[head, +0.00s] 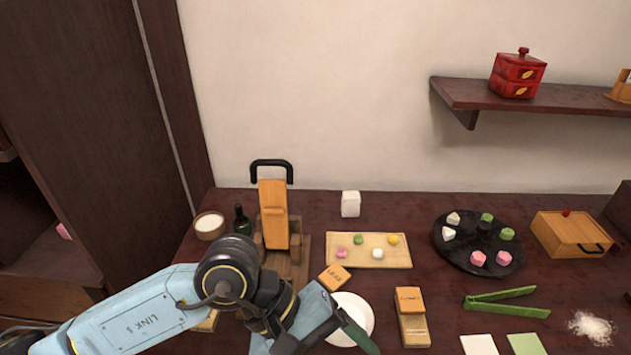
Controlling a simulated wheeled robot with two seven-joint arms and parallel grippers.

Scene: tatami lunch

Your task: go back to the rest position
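My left arm comes in from the lower left, and my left gripper (345,328) is over the near part of the table, in front of a white plate (361,309). The gripper is seen from behind and the side, with a dark green part at its end. I cannot tell whether its fingers are open or shut, or whether they hold anything. It hides part of the plate. My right gripper is not in view.
The dark table (450,317) bears a wooden stand (275,215), a sweets board (398,257), a black round tray (465,264), a wooden box (565,238), green tongs (505,299) and a dark bottle (241,220). A shelf (570,97) holds a red box (517,75).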

